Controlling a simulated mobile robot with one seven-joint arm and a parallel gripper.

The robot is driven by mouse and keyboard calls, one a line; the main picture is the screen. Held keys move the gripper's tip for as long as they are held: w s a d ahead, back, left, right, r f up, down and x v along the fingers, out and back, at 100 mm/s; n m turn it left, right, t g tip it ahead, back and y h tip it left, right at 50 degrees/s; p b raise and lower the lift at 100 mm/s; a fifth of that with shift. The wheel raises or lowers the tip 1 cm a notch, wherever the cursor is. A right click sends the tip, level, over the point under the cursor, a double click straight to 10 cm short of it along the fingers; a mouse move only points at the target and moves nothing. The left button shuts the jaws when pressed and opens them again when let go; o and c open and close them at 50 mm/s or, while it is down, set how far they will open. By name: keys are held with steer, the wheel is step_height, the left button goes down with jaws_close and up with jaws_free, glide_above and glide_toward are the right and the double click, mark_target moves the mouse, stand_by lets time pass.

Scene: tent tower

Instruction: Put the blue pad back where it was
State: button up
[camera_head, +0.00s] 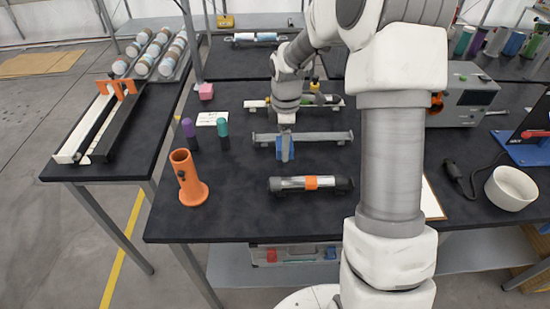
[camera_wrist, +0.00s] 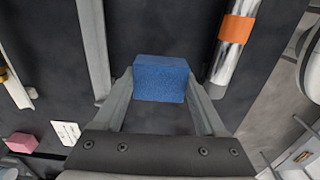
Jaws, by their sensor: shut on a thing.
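The blue pad (camera_head: 279,150) is a small block with a rough face. It is between the fingers of my gripper (camera_head: 285,140) in the head view. The wrist view shows the blue pad (camera_wrist: 160,78) held by the grey fingers of my gripper (camera_wrist: 161,88), one on each side. My gripper points down over the dark table (camera_head: 235,215), at the middle of a grey rail (camera_head: 325,137) with raised ends. The pad shows at the near side of this rail. I cannot tell how far above the table it is.
A silver cylinder with an orange band (camera_head: 310,183) lies nearer the front. An orange holder (camera_head: 188,182), purple bottle (camera_head: 189,132) and teal bottle (camera_head: 222,133) stand to the left. A pink block (camera_head: 206,91) and white card (camera_head: 212,119) lie behind them. The front left tabletop is clear.

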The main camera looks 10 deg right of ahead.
mark_target(275, 166)
steer(key=shift+w+a+f, duration=0.2)
steer(key=shift+a+f, duration=0.25)
steer(key=shift+a, duration=0.2)
steer(key=shift+w+a+f, duration=0.15)
steer(key=shift+a+f, duration=0.25)
steer(key=shift+a, duration=0.2)
steer(key=shift+f, duration=1.95)
steer(key=shift+f, duration=0.15)
steer(key=o, duration=1.1)
steer(key=shift+o, duration=0.2)
